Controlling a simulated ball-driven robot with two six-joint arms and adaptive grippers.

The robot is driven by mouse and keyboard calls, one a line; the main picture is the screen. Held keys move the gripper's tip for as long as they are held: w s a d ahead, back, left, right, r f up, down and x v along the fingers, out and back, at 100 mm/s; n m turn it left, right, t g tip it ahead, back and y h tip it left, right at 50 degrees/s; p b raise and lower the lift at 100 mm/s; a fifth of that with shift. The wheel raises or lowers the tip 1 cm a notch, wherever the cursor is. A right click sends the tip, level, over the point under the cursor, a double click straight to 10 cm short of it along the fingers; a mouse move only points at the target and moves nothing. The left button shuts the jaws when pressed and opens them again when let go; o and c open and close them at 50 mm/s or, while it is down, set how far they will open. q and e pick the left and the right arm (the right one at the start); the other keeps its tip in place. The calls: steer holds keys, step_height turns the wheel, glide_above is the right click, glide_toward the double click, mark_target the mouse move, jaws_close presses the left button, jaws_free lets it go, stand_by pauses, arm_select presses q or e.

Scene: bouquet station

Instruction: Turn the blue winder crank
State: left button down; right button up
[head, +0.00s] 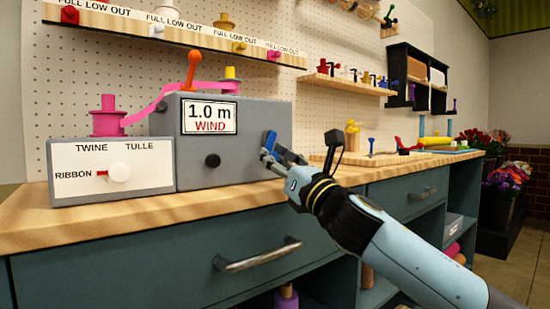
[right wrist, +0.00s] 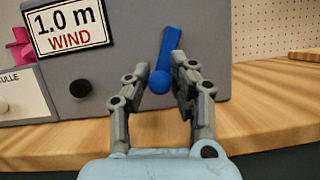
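The blue winder crank (right wrist: 168,58) is on the face of the grey winder box (head: 240,170). Its arm points up and slightly right from a round blue knob in the right wrist view. It also shows in the head view (head: 270,140), partly hidden by my gripper. My right gripper (right wrist: 160,66) is open, with one finger on each side of the crank. The right finger is very close to the crank; I cannot tell whether it touches. A gap shows on the left side. The box's sign (head: 210,116) reads "1.0 m WIND". My left gripper is not in view.
A black knob (head: 212,160) is on the box's front. An orange lever (head: 193,70) and a pink ribbon (head: 150,108) are above it. A selector box (head: 85,185), its pointer at RIBBON, stands to the left. The wooden counter (head: 130,218) is clear in front.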

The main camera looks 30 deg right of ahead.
jaws_close()
